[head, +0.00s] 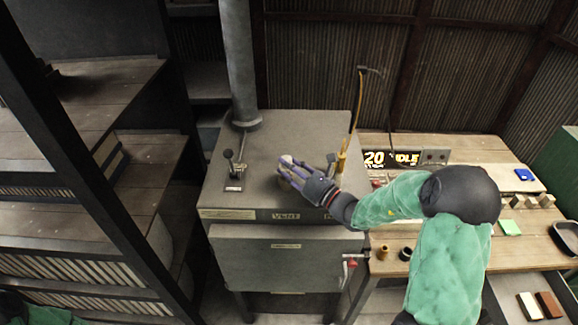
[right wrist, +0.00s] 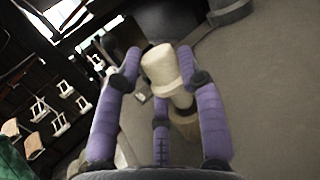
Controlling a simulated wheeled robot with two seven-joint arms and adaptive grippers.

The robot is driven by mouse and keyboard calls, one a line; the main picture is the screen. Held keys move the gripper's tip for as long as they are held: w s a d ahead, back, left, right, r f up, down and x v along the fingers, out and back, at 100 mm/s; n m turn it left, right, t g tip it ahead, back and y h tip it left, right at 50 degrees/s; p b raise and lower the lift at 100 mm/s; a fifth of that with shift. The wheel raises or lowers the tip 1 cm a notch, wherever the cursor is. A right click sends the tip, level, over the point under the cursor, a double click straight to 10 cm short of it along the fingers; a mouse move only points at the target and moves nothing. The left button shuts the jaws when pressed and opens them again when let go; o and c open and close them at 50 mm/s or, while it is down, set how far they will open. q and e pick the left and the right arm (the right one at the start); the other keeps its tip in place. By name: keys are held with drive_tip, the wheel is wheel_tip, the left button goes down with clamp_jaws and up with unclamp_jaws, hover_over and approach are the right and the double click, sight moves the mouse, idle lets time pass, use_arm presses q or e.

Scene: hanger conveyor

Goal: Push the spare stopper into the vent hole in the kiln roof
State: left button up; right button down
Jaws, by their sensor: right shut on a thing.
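The kiln (head: 290,262) stands in the middle of the head view, with a flat grey roof (head: 300,130) and a "VENT" label on its front edge. My right gripper (head: 284,169) is low over the roof's front middle, its purple fingers shut on a pale stopper (head: 287,159). In the right wrist view the cream stopper (right wrist: 163,68) sits between the fingers, with a narrower pale part and a tan piece (right wrist: 184,122) beyond its lower end. I cannot tell whether these touch. The vent hole is not visible. My left gripper is out of view.
A flue pipe (head: 238,60) rises from the roof's back left. A black lever (head: 235,176) stands left of my right gripper; a yellow-handled tool (head: 343,155) is at right. The right bench (head: 465,262) holds a display (head: 390,158) and small items.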

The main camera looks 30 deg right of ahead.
drive_tip(key=shift+s+a+f+b, duration=0.1)
drive_tip(key=shift+f+b, duration=0.45)
drive_tip(key=shift+f, duration=0.25)
idle(1.0)
drive_tip(key=shift+r+p, duration=0.25)
drive_tip(key=shift+p, duration=0.05)
drive_tip(key=shift+r+p, duration=0.4)
drive_tip(key=shift+r, duration=0.3)
drive_tip(key=shift+f+b, duration=0.55)
drive_tip(key=shift+f, duration=0.1)
idle(1.2)
drive_tip(key=shift+f, duration=0.3)
drive_tip(key=shift+r, duration=0.2)
drive_tip(key=shift+r+p, duration=0.55)
drive_tip(key=shift+r, duration=0.2)
